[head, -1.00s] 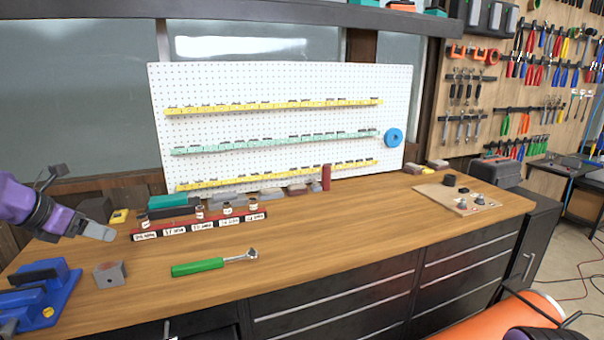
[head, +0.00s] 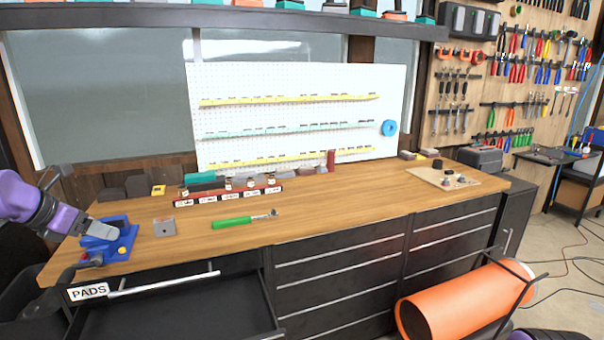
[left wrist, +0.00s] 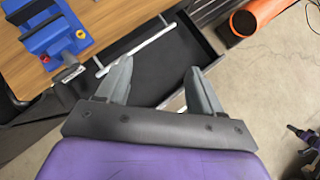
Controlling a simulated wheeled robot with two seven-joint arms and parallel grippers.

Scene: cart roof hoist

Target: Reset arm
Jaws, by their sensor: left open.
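My left arm, with a purple casing, comes in from the left in the head view. Its gripper (head: 100,228) appears in front of or above the blue vise (head: 122,240) at the bench's left end. In the left wrist view the gripper (left wrist: 158,80) has its two grey fingers spread apart with nothing between them. Beyond the fingers is the open black drawer (left wrist: 165,70), and the vise (left wrist: 55,30) is at upper left, apart from them. My right gripper is not seen; only a dark purple part of me shows at the head view's bottom right edge.
The drawer labelled PADS (head: 180,305) stands open below the bench (head: 330,218) and looks empty. A grey block (head: 164,227) and a green-handled ratchet (head: 240,221) lie on the bench. A red socket rail (head: 230,196) is behind them. An orange cylinder (head: 455,305) stands out at lower right.

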